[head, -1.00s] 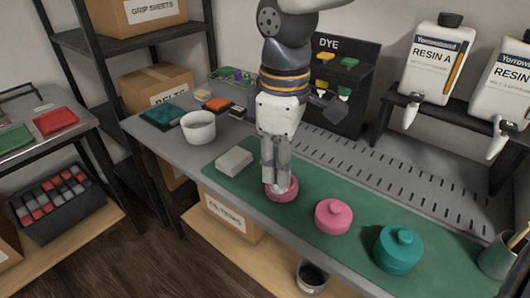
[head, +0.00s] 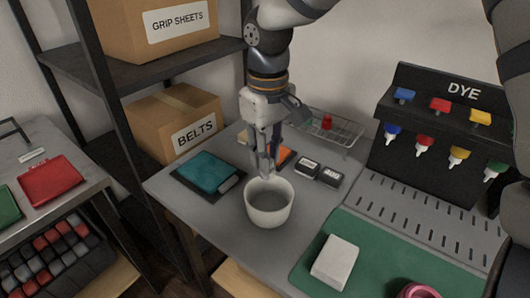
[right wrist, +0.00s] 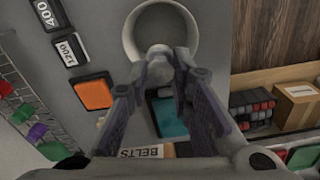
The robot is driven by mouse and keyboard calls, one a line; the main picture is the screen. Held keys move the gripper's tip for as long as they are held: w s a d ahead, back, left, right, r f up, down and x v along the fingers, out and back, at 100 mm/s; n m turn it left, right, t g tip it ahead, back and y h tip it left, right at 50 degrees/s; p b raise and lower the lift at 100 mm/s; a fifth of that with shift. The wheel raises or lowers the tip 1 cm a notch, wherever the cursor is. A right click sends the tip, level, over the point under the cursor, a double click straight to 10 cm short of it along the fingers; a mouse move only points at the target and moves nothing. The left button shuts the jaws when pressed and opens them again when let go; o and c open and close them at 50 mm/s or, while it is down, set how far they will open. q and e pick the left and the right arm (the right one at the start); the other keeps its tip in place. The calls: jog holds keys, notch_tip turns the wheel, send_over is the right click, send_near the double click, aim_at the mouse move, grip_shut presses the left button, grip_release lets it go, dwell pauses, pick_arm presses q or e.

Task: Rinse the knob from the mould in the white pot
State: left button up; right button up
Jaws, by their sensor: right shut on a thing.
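The white pot (head: 252,211) stands on the grey bench, its round mouth facing up. My right gripper (head: 264,172) points down above the pot's back rim. In the right wrist view my right gripper (right wrist: 157,70) is shut on the knob (right wrist: 157,53), a small greyish rounded piece between the fingertips. The knob shows against the near side of the pot (right wrist: 133,38). Whether the knob touches the pot I cannot tell. The pink mould (head: 418,291) sits on the green mat, cut off by the bottom edge. My left gripper is not in view.
A teal pad (head: 207,170) lies left of the pot, and an orange block (right wrist: 95,92) and dark grit blocks (head: 307,168) lie behind it. A wire rack (head: 345,132) and the dye stand (head: 430,110) are farther back. A pale block (head: 335,262) lies on the green mat (head: 375,262).

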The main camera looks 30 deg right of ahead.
jog(key=shift+s+f, duration=0.25)
jog(key=shift+f, duration=0.2)
notch_tip(320, 180, down, 8)
jog(key=shift+s+d+r+b, duration=0.1)
jog(key=shift+b, duration=0.7)
jog(key=shift+f, duration=0.5)
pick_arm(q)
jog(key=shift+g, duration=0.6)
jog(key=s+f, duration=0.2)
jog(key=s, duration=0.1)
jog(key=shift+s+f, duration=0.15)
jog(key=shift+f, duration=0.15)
pick_arm(e)
jog(key=shift+r, duration=0.1)
notch_tip(320, 180, up, 6)
jog(key=shift+p, duration=0.8)
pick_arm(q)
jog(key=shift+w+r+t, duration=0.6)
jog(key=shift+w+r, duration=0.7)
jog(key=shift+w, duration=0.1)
pick_arm(e)
jog(key=shift+r, duration=1.45)
jog(key=shift+r, duration=2)
